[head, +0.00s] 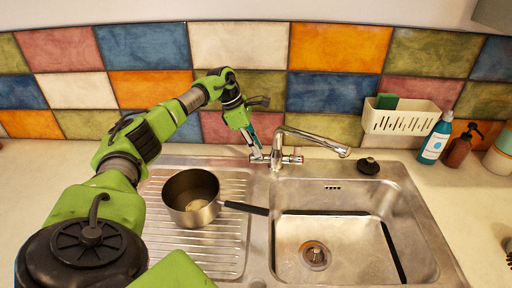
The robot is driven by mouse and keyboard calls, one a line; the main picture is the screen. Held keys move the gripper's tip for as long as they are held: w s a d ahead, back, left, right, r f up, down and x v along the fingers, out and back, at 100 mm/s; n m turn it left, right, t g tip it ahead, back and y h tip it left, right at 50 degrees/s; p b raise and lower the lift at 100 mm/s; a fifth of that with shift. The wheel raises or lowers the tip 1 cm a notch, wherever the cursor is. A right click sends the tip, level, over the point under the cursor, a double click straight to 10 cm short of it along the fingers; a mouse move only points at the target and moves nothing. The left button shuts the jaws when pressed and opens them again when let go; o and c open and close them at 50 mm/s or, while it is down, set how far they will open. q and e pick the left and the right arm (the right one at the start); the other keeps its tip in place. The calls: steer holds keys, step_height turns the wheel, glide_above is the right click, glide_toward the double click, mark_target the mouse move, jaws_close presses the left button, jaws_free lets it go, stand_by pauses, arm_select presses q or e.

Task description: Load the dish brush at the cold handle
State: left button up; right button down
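My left arm reaches across the drainboard from the left. Its gripper (256,151) points down at the left end of the mixer tap (277,150), close to the handle there. I cannot tell whether it touches the handle or whether the fingers are open or shut. The tap's right handle (297,159) has a red mark. The left, cold-side handle is mostly hidden by the gripper. No dish brush shows clearly; a dark bristly thing (509,252) is cut off at the right edge. My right gripper is out of view.
A saucepan (192,216) stands on the drainboard (232,245), its black handle pointing right. The sink basin (345,235) is empty. A black round plug (368,166), a cream caddy (400,122) with a green sponge (387,101), a blue bottle (435,143) and a brown dispenser (460,150) stand behind.

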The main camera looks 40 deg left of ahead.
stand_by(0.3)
arm_select(q)
steer(key=v, duration=1.2)
steer(key=shift+d+f, duration=0.1)
